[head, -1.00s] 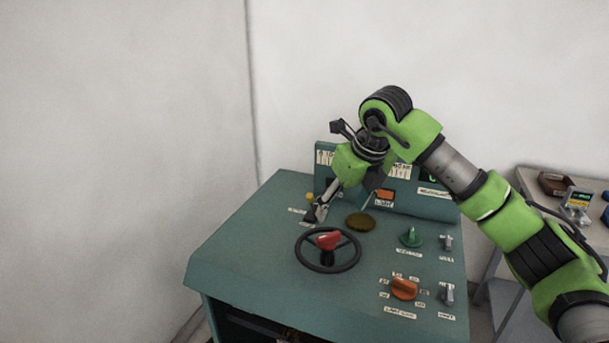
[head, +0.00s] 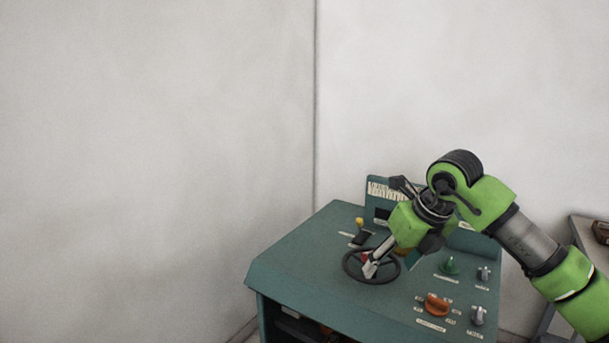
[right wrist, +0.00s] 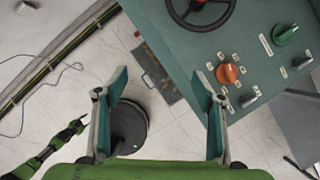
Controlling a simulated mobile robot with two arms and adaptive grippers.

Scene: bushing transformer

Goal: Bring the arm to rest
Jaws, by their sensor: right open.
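My right arm (head: 525,240) comes in from the right, bent over the teal control console (head: 300,262). My right gripper (head: 371,266) appears over the black handwheel (head: 349,271) in the head view and covers part of it. In the right wrist view the right gripper (right wrist: 160,88) has its two fingers wide apart with nothing between them. Floor and the console's edge show beyond the fingers, and the handwheel (right wrist: 171,12) is at the top. My left gripper is not in view.
The console top carries an orange knob (head: 437,304), a green knob (head: 449,265), grey switches (head: 477,315) and a yellow button (head: 359,223). A grey table (head: 590,235) stands at the right edge. Bare wall and free air lie left of the console.

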